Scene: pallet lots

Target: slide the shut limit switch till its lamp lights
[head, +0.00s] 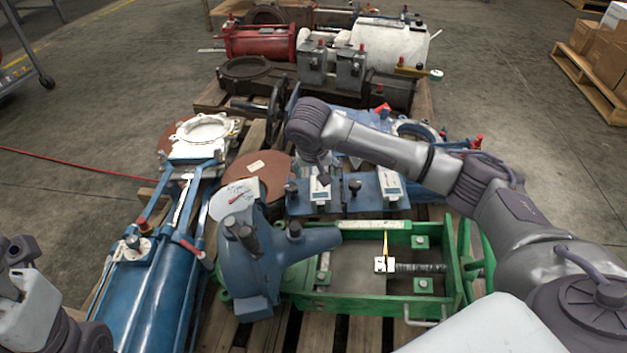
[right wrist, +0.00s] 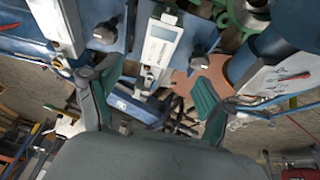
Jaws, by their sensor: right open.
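Two white switch boxes with grey label plates sit on a blue bracket (head: 340,200): a left box (head: 320,188) and a right box (head: 391,185). Black knobs (head: 355,187) stand beside them. I cannot read which box is the shut limit switch, and I make out no lit lamp. My right gripper (head: 322,170) hangs over the left box, small and partly hidden by its wrist. In the right wrist view its fingers (right wrist: 150,92) are spread with nothing between them, and a white box (right wrist: 160,48) shows beyond them. Only part of my left arm shows at lower left.
A blue actuator with a white dial (head: 235,199) and red needle stands just left of the bracket. A green frame (head: 350,303) with a screw lies in front. A blue cylinder (head: 150,295) lies at left.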

